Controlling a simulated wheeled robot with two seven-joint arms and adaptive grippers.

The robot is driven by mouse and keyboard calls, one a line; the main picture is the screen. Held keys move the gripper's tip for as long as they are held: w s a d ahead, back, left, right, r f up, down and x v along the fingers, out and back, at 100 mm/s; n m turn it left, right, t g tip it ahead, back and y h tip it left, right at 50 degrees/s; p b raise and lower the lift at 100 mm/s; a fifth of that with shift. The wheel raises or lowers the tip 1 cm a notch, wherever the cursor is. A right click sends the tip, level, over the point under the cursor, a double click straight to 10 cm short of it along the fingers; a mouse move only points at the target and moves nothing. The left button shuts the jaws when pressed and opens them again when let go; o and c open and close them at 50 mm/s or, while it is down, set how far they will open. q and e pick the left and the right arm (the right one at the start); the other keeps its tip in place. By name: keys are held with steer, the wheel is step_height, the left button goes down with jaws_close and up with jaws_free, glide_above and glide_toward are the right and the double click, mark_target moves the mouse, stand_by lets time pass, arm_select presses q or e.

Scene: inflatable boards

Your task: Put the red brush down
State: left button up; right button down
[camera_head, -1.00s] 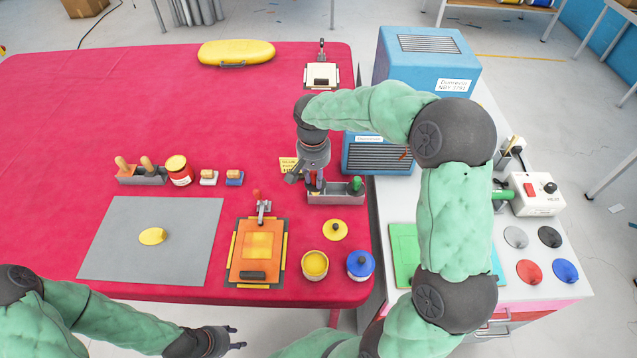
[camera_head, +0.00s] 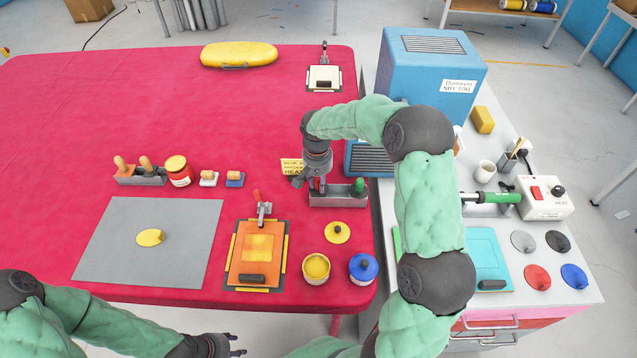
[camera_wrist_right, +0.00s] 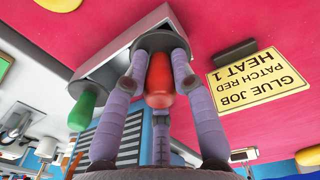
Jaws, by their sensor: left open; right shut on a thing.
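My right gripper (camera_head: 318,185) points down at the left end of the grey brush holder (camera_head: 345,198). It is shut on the red brush (camera_wrist_right: 160,82), whose red handle shows between the fingers in the right wrist view. The brush's lower part is hidden, so I cannot tell how deep it sits in the holder. The green brush (camera_head: 359,185) stands in the holder's right end; it also shows in the right wrist view (camera_wrist_right: 84,110). My left gripper (camera_head: 232,346) is open and empty at the bottom edge of the head view, off the table's front.
A yellow note (camera_head: 291,167) lies left of the holder. A yellow lid (camera_head: 337,232), a yellow pot (camera_head: 316,267) and a blue-lidded pot (camera_head: 362,268) stand in front. A blue machine (camera_head: 430,70) is behind right. The red table (camera_head: 130,110) is largely clear at back left.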

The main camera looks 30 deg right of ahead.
steer(key=shift+f, duration=0.3)
steer(key=shift+f+b, duration=0.15)
steer(key=shift+b, duration=0.2)
steer(key=c, duration=1)
jaws_free()
steer(key=shift+r+p, duration=0.35)
steer(key=shift+r, duration=0.1)
steer(key=r+p, duration=0.1)
steer(key=r, duration=0.3)
steer(key=r+p, duration=0.1)
steer(key=r, duration=0.3)
steer(key=r+p, duration=0.1)
steer(key=r, duration=0.3)
steer(key=shift+a+r, duration=0.1)
steer(key=shift+a, duration=0.15)
